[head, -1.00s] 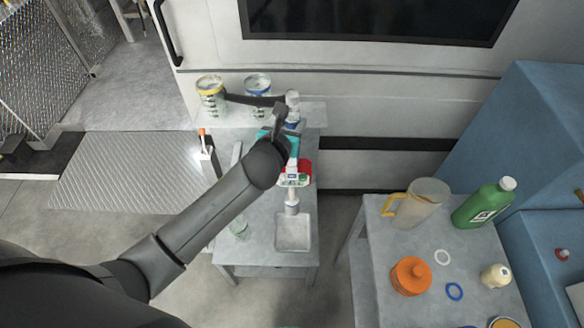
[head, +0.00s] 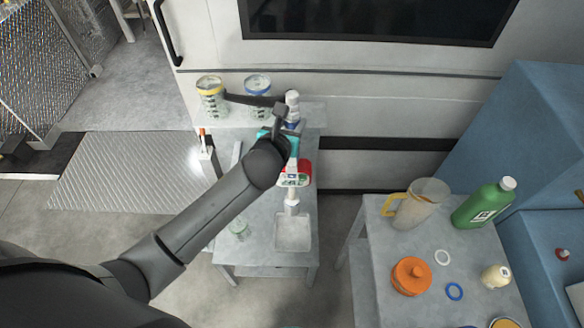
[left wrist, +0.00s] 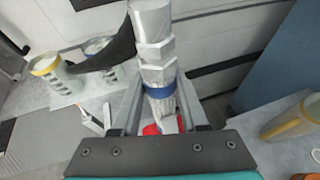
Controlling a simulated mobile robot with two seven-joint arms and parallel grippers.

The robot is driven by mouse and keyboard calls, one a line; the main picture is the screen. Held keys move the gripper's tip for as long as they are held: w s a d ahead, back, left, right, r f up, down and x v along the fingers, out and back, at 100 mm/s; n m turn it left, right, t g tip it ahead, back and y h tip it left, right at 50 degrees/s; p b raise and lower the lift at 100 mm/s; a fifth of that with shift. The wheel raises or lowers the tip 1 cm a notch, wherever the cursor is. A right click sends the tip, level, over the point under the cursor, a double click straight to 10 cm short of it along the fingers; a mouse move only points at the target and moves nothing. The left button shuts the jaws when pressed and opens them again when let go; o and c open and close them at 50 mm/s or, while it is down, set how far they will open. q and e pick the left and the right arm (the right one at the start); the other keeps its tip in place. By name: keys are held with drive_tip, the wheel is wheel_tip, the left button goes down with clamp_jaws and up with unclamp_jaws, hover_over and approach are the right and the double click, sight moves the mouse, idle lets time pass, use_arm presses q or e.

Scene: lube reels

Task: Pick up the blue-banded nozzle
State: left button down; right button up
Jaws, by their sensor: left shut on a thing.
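The blue-banded nozzle is a pale grey, stepped piece with a blue ring. It stands upright in the left wrist view (left wrist: 155,55), with the ring low between the fingers. In the head view its pale top (head: 292,98) shows beyond my left wrist. My left gripper (left wrist: 160,100) is shut on it around the banded part. In the head view the teal gripper body (head: 293,145) is partly hidden by my own arm. The nozzle's lower end is hidden. My right gripper is not in view.
A dark bar (head: 250,100) reaches left from beside the nozzle. A yellow-banded jar (head: 210,100) and a blue-banded jar (head: 257,88) stand behind. A red-and-white item (head: 296,174) and a grey tray (head: 293,240) are nearer. The right table holds a pitcher (head: 420,205) and green bottle (head: 484,205).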

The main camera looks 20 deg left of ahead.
use_arm(q)
drive_tip(key=shift+r, duration=0.1)
idle(0.3)
drive_tip(key=shift+w+r, duration=0.1)
drive_tip(key=shift+r, duration=0.4)
wheel_tip(320, 180, up, 19)
idle(0.4)
